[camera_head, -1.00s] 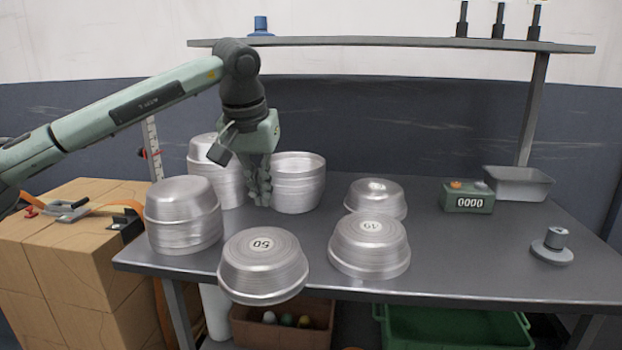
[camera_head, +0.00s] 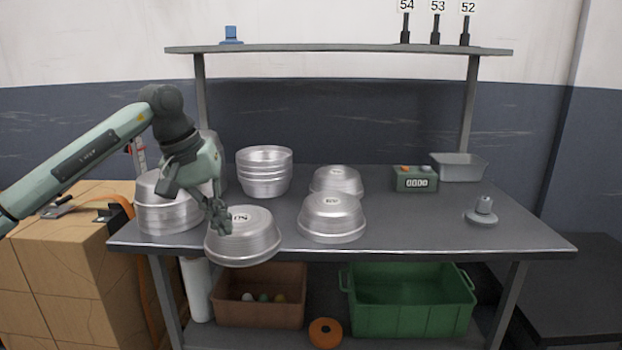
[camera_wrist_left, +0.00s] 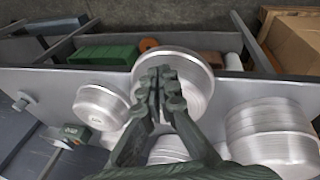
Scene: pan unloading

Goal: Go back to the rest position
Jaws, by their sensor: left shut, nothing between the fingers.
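My left gripper (camera_head: 219,216) hangs from the arm at the left with its fingers shut and empty. In the head view its fingertips overlap the near pan (camera_head: 247,246), an upturned silver pan at the table's front edge. In the left wrist view the gripper (camera_wrist_left: 161,78) points at this pan (camera_wrist_left: 196,65); I cannot tell whether they touch. Two more upturned pans, the middle one (camera_head: 332,221) and the rear one (camera_head: 337,180), stand to the right. A tall pan stack (camera_head: 158,215) stands at the left, partly behind my arm. My right gripper is not in view.
A nested pan stack (camera_head: 264,180) stands at the back of the table (camera_head: 420,225). A green counter box (camera_head: 415,180), a grey tray (camera_head: 460,168) and a small round weight (camera_head: 482,212) are at the right. Cardboard boxes (camera_head: 60,270) flank the table's left end. The right-front tabletop is clear.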

